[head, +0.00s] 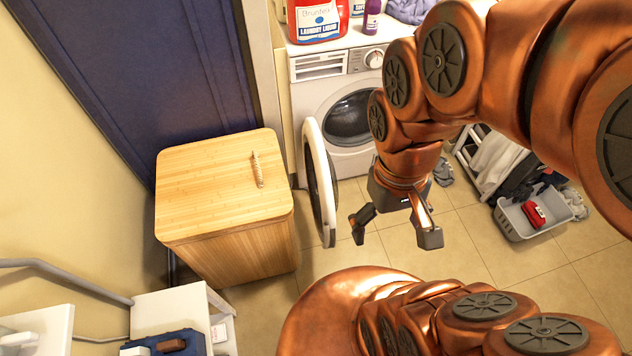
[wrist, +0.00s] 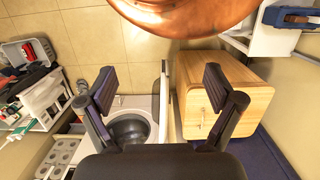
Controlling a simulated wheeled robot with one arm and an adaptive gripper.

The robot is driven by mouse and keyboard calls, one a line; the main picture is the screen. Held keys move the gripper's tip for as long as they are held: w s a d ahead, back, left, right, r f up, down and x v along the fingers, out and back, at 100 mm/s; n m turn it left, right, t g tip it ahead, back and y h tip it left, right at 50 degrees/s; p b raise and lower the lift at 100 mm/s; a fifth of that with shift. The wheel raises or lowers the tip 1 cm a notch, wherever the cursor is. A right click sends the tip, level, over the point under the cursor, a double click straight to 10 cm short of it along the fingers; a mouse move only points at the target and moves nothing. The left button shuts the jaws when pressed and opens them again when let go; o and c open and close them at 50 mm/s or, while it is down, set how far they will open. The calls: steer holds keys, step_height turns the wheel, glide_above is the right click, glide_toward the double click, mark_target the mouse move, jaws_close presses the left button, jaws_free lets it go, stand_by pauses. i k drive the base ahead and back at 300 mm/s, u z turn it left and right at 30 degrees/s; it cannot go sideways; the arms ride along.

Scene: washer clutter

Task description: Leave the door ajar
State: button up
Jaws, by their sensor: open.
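The white washer (head: 308,92) stands against the back wall with its round drum opening (head: 350,120) exposed. Its round door (head: 318,180), white-rimmed with dark glass, is swung wide out to the left. My gripper (head: 394,232) is open and empty, pointing down, to the right of the door in the head view. In the wrist view my gripper (wrist: 160,86) has its two fingers spread, and the door (wrist: 164,100) shows edge-on beyond and between them. The drum opening (wrist: 130,128) shows near the left finger. I see no contact with the door.
A wooden hamper (head: 225,190) stands left of the door, close to it. A grey basket (head: 535,212) with a red item and a rack (head: 490,160) stand at right. Detergent (head: 318,20) and a purple bottle (head: 372,16) are on the washer. Tiled floor (head: 460,245) is clear before it.

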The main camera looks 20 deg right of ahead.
mark_target(320, 172)
steer(key=u, duration=0.5)
steer(key=k, duration=1.15)
steer(key=u, duration=0.6)
steer(key=i, duration=0.75)
steer(key=u, duration=0.6)
